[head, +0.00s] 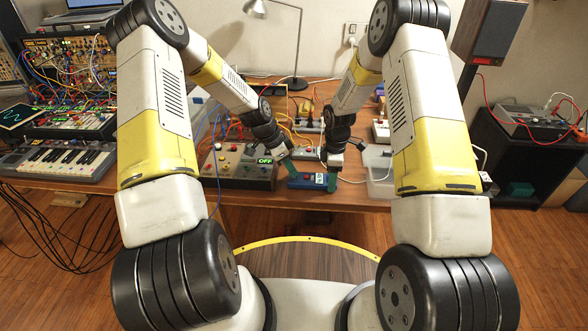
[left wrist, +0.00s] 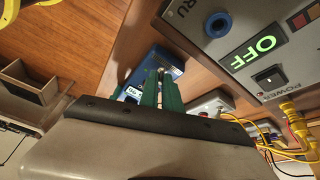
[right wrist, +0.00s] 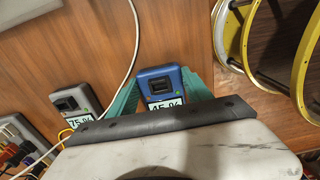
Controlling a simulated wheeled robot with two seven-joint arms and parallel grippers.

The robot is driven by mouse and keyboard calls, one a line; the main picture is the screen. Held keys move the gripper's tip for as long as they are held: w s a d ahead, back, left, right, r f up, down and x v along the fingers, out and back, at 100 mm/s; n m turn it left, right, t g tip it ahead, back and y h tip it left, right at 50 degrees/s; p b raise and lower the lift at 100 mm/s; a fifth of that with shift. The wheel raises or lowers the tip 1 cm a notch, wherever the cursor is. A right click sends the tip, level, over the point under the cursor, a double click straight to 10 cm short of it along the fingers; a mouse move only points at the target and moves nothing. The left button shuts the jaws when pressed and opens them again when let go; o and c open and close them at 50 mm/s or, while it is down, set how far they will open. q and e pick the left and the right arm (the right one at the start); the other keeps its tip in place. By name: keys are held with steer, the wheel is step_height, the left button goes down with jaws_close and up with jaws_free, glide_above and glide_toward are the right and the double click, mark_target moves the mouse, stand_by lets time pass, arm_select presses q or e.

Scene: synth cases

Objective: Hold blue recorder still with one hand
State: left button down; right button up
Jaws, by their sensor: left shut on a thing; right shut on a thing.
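The blue recorder (head: 308,181) lies on the table near its front edge. My right gripper (head: 333,182) is shut on it. In the right wrist view the green fingers (right wrist: 163,98) stand on both sides of the blue recorder (right wrist: 160,75), whose small display shows partly above the gripper's edge. My left gripper (head: 290,172) is at the recorder's left end. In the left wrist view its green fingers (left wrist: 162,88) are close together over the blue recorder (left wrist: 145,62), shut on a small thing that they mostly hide.
A grey control box (head: 240,167) with a green OFF display stands just left of the recorder. A grey device (right wrist: 75,103) with a display and a white cable (right wrist: 134,40) show near the recorder. Cables and a lamp (head: 297,45) are behind.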

arm_select(q)
steer(key=shift+s+a+f+h, duration=0.15)
steer(key=shift+a+h, duration=0.1)
steer(key=shift+h, duration=0.5)
steer(key=shift+w+a+f+h, duration=0.1)
steer(key=shift+a+h, duration=0.1)
steer(key=shift+h, duration=0.5)
steer(key=shift+s+a+f+h, duration=0.15)
steer(key=shift+a+h, duration=0.1)
steer(key=shift+h, duration=0.5)
arm_select(e)
steer(key=shift+a, duration=0.1)
arm_select(q)
steer(key=shift+w+a, duration=0.1)
steer(key=shift+w, duration=0.05)
steer(key=c, duration=1.5)
jaws_free()
steer(key=shift+c, duration=0.2)
steer(key=shift+w+r, duration=0.1)
steer(key=shift+a+r, duration=0.2)
steer(key=shift+a, duration=0.05)
steer(key=v, duration=1.1)
steer(key=shift+a, duration=0.25)
